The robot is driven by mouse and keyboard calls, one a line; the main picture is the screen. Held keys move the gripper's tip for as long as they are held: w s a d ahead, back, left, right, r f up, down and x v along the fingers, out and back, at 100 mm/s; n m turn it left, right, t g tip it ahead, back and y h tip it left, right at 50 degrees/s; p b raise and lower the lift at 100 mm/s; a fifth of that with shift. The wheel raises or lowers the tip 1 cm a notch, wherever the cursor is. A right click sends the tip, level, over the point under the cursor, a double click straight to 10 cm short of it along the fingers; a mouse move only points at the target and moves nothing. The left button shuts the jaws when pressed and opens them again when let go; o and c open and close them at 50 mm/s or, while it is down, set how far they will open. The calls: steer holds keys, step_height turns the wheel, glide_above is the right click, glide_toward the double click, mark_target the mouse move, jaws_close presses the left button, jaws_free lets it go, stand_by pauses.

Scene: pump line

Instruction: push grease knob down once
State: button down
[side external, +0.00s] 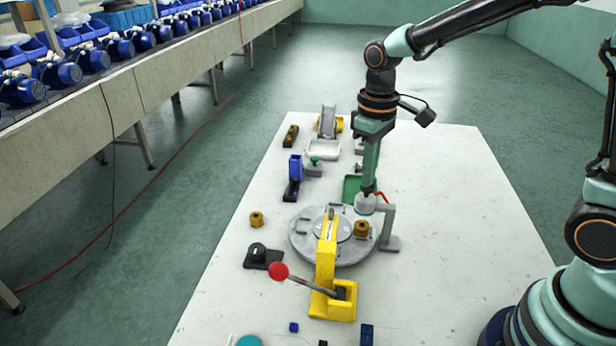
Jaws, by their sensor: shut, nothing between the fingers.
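My gripper (369,187) points straight down at the right rear edge of the round grey turntable (302,245). Its fingers are shut and hold nothing. A pale rounded cap (365,204) sits right under the fingertips, beside a red hose and a grey upright bracket (390,225). It may be the grease knob, but no label shows. I cannot tell whether the fingertips touch it or how far down it is.
A yellow press (325,262) with a red-ball lever (278,271) stands in front. A black knob on a base (257,250) and a brass fitting (256,219) lie left. A blue fixture (294,172) and green-topped part (314,161) stand behind. The right tabletop is clear.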

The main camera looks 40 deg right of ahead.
steer(key=shift+f, duration=0.6)
steer(key=shift+r, duration=0.1)
stand_by(0.4)
steer(key=shift+r, duration=3)
steer(key=shift+r, duration=0.1)
steer(key=shift+s+d+r, duration=0.1)
steer(key=shift+s+r, duration=0.1)
steer(key=s+d+r+m+t, duration=0.3)
steer(key=s+t, duration=0.2)
steer(key=s, duration=0.3)
steer(key=shift+s+d+r+t, duration=0.2)
steer(key=shift+s+d+t, duration=0.1)
steer(key=shift+s, duration=0.1)
